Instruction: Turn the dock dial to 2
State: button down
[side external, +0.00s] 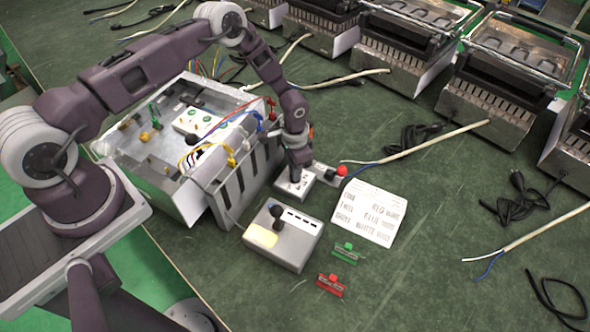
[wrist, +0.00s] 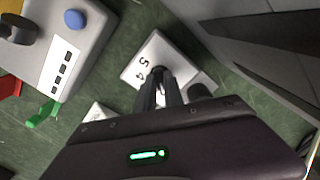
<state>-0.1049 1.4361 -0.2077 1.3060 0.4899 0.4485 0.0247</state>
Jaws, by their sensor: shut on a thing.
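The dock dial's white box (side external: 285,187) sits on the green table beside the slotted metal housing. In the wrist view, the box's white face (wrist: 137,78) shows marks that look like a 5 and a 4; other marks are hidden. My gripper (side external: 295,173) points down over this box. In the wrist view, my gripper's fingers (wrist: 160,92) are shut around the dark dial knob (wrist: 157,71) on the box. The knob is mostly hidden by the fingers, so I cannot tell which number it points to.
A grey box (side external: 290,248) with a black knob stands in front. A red-button box (side external: 326,173), a printed card (side external: 368,212), a green clip (side external: 345,254) and a red clip (side external: 331,285) lie nearby. The open metal housing (side external: 180,170) with wires stands left.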

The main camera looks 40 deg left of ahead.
jog(key=shift+m, duration=0.6)
jog(key=c, duration=1.4)
grip_release()
jog(key=shift+c, duration=0.2)
notch_tip(320, 180, up, 7)
jog(key=shift+r, duration=0.1)
